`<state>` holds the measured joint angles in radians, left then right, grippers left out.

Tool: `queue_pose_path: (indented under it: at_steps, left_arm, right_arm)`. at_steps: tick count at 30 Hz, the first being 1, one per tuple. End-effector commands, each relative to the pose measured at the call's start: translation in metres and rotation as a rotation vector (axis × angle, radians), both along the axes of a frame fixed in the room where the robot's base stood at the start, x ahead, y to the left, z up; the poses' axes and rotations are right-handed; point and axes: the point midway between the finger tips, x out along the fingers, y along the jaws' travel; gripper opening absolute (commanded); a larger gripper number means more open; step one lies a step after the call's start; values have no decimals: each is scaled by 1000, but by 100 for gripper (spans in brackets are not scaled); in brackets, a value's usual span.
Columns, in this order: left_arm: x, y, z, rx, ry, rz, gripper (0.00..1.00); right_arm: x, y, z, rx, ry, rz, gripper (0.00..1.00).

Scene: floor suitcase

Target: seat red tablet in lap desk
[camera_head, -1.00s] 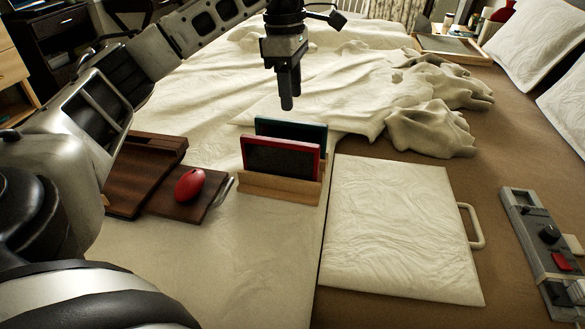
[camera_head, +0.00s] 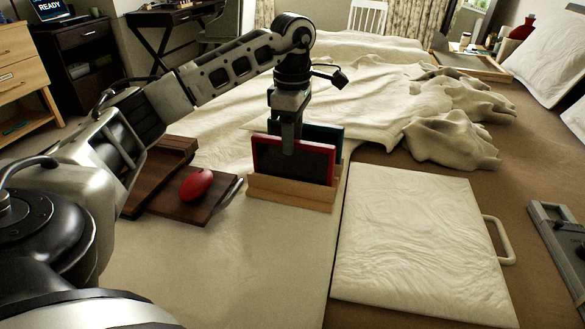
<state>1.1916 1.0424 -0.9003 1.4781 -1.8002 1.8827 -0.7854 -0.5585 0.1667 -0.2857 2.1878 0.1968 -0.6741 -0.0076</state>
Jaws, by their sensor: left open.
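The red tablet (camera_head: 311,167), red-framed with a dark screen, stands upright in a light wooden rack (camera_head: 290,193). A teal tablet (camera_head: 325,131) stands close behind it. My left gripper (camera_head: 289,145) is open and points down at the red tablet's top edge. One finger shows in front of the screen's upper part; the other finger is hidden, so I cannot tell contact. The dark brown wooden lap desk (camera_head: 172,205) lies to the left, with a raised slotted part at its back and a red mouse (camera_head: 196,184) on it. My left arm partly covers it. My right gripper is out of view.
A white padded board with a handle (camera_head: 415,250) lies right of the rack. A rumpled cream cloth (camera_head: 450,125) lies behind it. A grey device (camera_head: 562,240) is at the right edge. A tray (camera_head: 470,66) stands at the far right. The pale surface in front of the rack is clear.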

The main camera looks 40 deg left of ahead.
Motion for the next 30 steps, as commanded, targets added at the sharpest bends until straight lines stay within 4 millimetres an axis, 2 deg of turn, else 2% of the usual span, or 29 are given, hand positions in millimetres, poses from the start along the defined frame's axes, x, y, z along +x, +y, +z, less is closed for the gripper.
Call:
queue_pose_path:
  at_steps: [1,6,10,14,15,19,20,30]
  left_arm:
    - [-1,1,-11,1,5,0,44]
    - [0,2,-37,1,4,-1,44]
    - [0,1,-43,0,1,-1,44]
    - [0,1,-42,1,0,-1,44]
    - [0,1,-42,1,0,-1,41]
    - [0,1,-42,0,1,-1,5]
    - [0,1,-42,0,1,-1,0]
    - [1,1,-39,0,-1,-1,0]
  right_arm:
    - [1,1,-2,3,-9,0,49]
    - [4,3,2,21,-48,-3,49]
    - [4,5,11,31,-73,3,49]
    - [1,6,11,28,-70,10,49]
    - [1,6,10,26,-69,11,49]
    - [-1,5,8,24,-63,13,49]
    - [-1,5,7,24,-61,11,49]
    - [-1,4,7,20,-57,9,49]
